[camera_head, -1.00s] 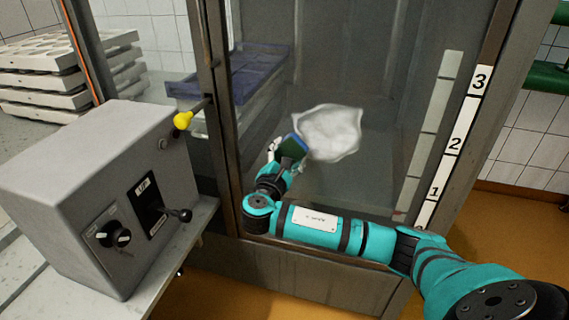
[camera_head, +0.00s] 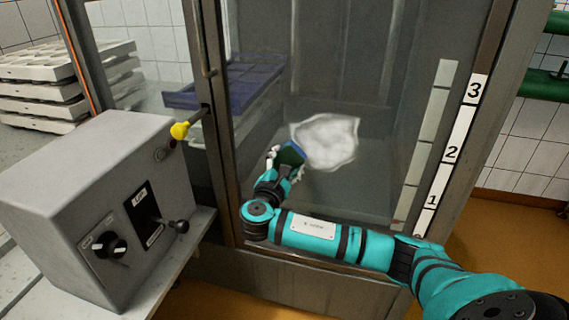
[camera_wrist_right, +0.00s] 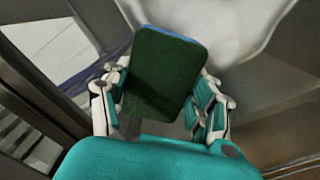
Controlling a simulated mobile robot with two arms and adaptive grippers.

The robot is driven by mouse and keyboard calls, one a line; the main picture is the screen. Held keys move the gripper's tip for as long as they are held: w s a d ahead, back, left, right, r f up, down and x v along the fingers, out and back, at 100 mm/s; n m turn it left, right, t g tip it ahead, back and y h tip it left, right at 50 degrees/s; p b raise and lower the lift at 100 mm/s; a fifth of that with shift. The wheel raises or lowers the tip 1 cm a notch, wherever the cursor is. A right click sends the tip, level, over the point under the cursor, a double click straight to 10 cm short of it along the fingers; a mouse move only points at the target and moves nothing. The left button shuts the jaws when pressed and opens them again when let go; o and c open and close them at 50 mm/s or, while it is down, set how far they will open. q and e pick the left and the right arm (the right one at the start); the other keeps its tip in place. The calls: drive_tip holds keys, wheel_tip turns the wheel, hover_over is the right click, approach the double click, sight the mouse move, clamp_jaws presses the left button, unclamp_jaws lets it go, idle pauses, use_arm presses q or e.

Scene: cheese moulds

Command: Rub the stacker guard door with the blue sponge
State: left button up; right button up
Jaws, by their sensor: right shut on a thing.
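The stacker guard door (camera_head: 370,85) is a clear pane in a grey metal frame, with a whitish smear (camera_head: 328,141) on it. My right gripper (camera_head: 283,160) is in front of the pane at the smear's left edge. It is shut on the blue sponge (camera_head: 291,152), which shows a dark green face and a blue edge. In the right wrist view the sponge (camera_wrist_right: 165,75) sits between both fingers, its far edge by the smear (camera_wrist_right: 215,20). I cannot tell whether it touches the pane. My left gripper is not in view.
A grey control box (camera_head: 105,205) with a knob and lever stands at left on a bench. A yellow-tipped handle (camera_head: 181,130) sticks out by the door frame. White moulds (camera_head: 40,85) are stacked behind. A numbered strip (camera_head: 453,150) runs along the right frame.

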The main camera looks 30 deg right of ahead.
sight(315, 157)
drive_tip(key=shift+w+d, duration=0.45)
drive_tip(key=shift+d, duration=0.05)
drive_tip(key=shift+s+d+r+p, duration=0.15)
drive_tip(key=shift+s+d+p, duration=0.45)
drive_tip(key=shift+s+p, duration=0.15)
drive_tip(key=shift+s+d+p, duration=0.4)
drive_tip(key=shift+s+d, duration=0.15)
drive_tip(key=shift+s, duration=0.1)
drive_tip(key=shift+s+d+p, duration=0.6)
drive_tip(key=shift+s, duration=0.05)
drive_tip(key=shift+s+d+p, duration=0.35)
drive_tip(key=shift+s+d, duration=0.25)
